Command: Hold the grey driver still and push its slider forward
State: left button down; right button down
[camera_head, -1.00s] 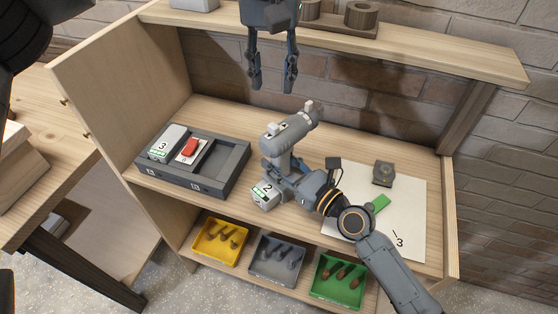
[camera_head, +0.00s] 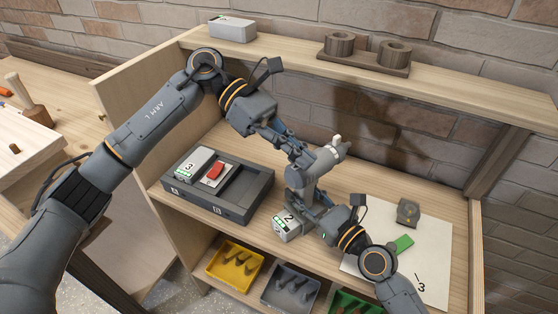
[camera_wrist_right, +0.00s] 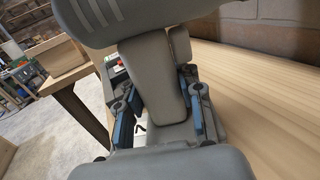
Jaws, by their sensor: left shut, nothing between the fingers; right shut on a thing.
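The grey driver (camera_head: 325,162) stands upright on the bench with its nose up to the right and the battery marked 2 (camera_head: 287,224) at its foot. A small pale nub (camera_head: 337,140) sits on top near the nose; I cannot tell whether it is the slider. My right gripper (camera_head: 308,205) is shut around the handle, which fills the right wrist view (camera_wrist_right: 152,85) between the fingers. My left gripper (camera_head: 298,153) is shut and empty, its tips at the rear upper end of the driver. Whether they touch it is unclear, and they hide part of its top.
A dark tray (camera_head: 236,208) with battery 3 (camera_head: 195,163) and a red block (camera_head: 215,171) lies left. Yellow and grey bins (camera_head: 233,262) are below. The upper shelf (camera_head: 290,62) runs behind.

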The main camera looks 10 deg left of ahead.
pick_arm(q)
jog(key=a+f+n+t+h, duration=0.2)
jog(key=a+n+t+h, duration=0.1)
jog(key=a+n, duration=0.5)
jog(key=a+f+n+t+h, duration=0.3)
jog(key=a+n, duration=0.5)
jog(key=n, duration=0.5)
jog(key=shift+a+f+h, duration=0.25)
jog(key=shift+a+h, duration=0.05)
jog(key=shift+a, duration=0.05)
jog(key=shift+s+d, duration=0.1)
jog(key=w+d, duration=0.3)
jog(key=d, duration=0.9)
jog(key=shift+d, duration=0.3)
